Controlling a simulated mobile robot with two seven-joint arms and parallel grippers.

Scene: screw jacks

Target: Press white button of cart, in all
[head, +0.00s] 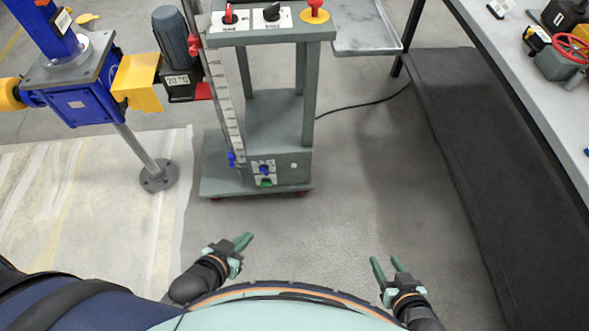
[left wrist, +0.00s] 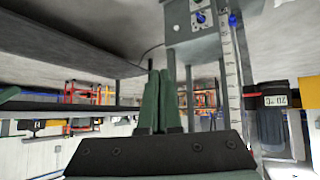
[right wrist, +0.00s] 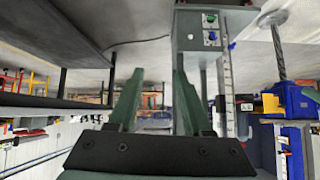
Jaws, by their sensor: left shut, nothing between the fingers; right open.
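The grey-green cart (head: 255,185) stands ahead of me on the floor. Its low front face carries a small round white button (head: 293,166), right of a panel with a blue knob and a green one. The button also shows in the right wrist view (right wrist: 190,36), where the picture is upside down. My left gripper (head: 246,238) is shut and empty, low in front of the cart and apart from it. My right gripper (head: 384,262) is open and empty, to the right of the cart's front and also apart from it.
A workbench (head: 500,60) with a dark lower shelf (head: 450,130) runs along the right. Floor before the cart is clear; a black cable lies behind.

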